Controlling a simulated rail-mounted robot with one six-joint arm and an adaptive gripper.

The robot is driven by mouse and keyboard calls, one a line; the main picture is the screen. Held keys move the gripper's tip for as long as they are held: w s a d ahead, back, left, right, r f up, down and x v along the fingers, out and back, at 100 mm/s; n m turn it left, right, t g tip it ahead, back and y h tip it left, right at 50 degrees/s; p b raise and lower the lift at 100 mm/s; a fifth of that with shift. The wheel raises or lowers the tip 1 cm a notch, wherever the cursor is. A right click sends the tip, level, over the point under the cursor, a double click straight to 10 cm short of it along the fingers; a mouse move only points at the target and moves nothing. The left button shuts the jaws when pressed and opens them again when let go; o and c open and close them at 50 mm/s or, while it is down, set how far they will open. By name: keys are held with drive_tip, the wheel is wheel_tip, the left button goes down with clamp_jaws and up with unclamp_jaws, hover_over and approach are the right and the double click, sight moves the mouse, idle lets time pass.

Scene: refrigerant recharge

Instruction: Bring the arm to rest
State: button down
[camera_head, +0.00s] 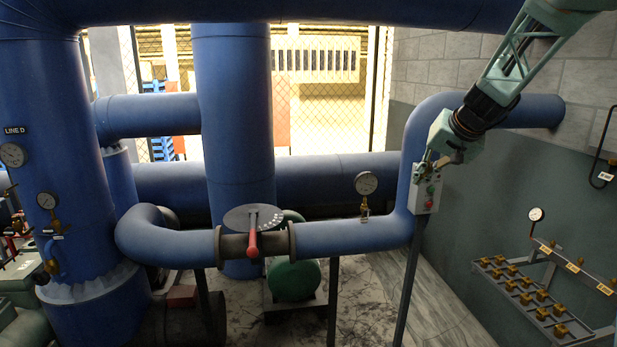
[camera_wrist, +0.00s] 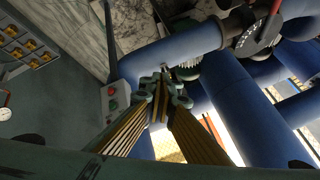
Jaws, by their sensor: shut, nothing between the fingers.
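My gripper (camera_head: 436,168) is at the upper right of the head view, at the end of my pale green arm. It is shut and empty, just in front of or beside the grey button box (camera_head: 425,196) with its red and green buttons; I cannot tell whether they touch. In the wrist view my gripper's fingers (camera_wrist: 164,78) meet near the middle of the picture, with the button box (camera_wrist: 115,101) just to their left and a blue pipe beyond them.
A blue pipe (camera_head: 350,236) carries a red-handled valve (camera_head: 253,240) and a gauge (camera_head: 366,184). A metal rack (camera_head: 530,297) with several brass fittings stands at the lower right. A chain-link fence (camera_head: 325,85) lies behind. Thick blue pipes fill the left.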

drive_tip(key=s+a+r+n+g, duration=0.15)
drive_tip(key=s+a, duration=0.25)
drive_tip(key=s, duration=0.6)
drive_tip(key=s+a+r, duration=0.3)
drive_tip(key=s+a, duration=0.1)
drive_tip(key=s, duration=0.6)
drive_tip(key=s+a+r+n+g, duration=0.15)
drive_tip(key=s+a, duration=0.35)
drive_tip(key=s, duration=0.5)
drive_tip(key=s+f+h, duration=0.1)
drive_tip(key=s+f, duration=0.2)
drive_tip(key=s, duration=1.3)
drive_tip(key=s+f+n+h+b, duration=0.1)
drive_tip(key=s+f, duration=0.2)
drive_tip(key=s, duration=1.4)
drive_tip(key=shift+f+g, duration=0.3)
drive_tip(key=shift+f, duration=0.05)
